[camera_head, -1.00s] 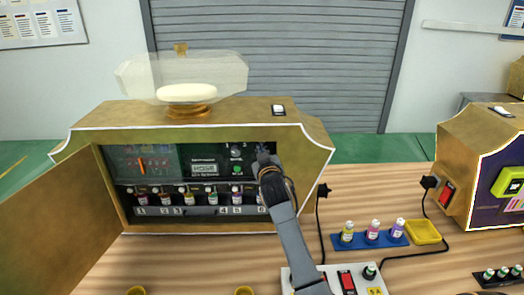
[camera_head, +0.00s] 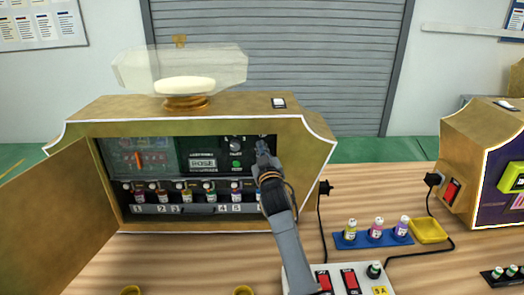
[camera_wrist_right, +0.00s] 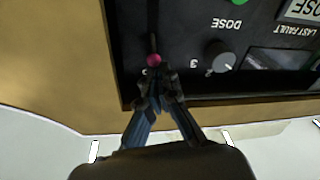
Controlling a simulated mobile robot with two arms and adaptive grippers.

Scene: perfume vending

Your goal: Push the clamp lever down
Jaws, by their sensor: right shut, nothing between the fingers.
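The clamp lever shows in the right wrist view as a thin dark rod with a round pink-red knob (camera_wrist_right: 154,60) on the black panel of the open machine. My right gripper (camera_wrist_right: 162,88) is shut and empty, its tips right by the knob; I cannot tell whether they touch it. In the head view my right gripper (camera_head: 263,148) is at the right end of the panel, beside the grey dose knob (camera_head: 235,145). My arm hides the lever there. My left gripper is not in view.
The machine's gold door (camera_head: 50,210) stands open at the left. Several small bottles (camera_head: 185,193) line the numbered rack below the panel. A blue bottle tray (camera_head: 373,240), a yellow dish (camera_head: 428,231) and a power strip (camera_head: 330,276) lie on the table at the right.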

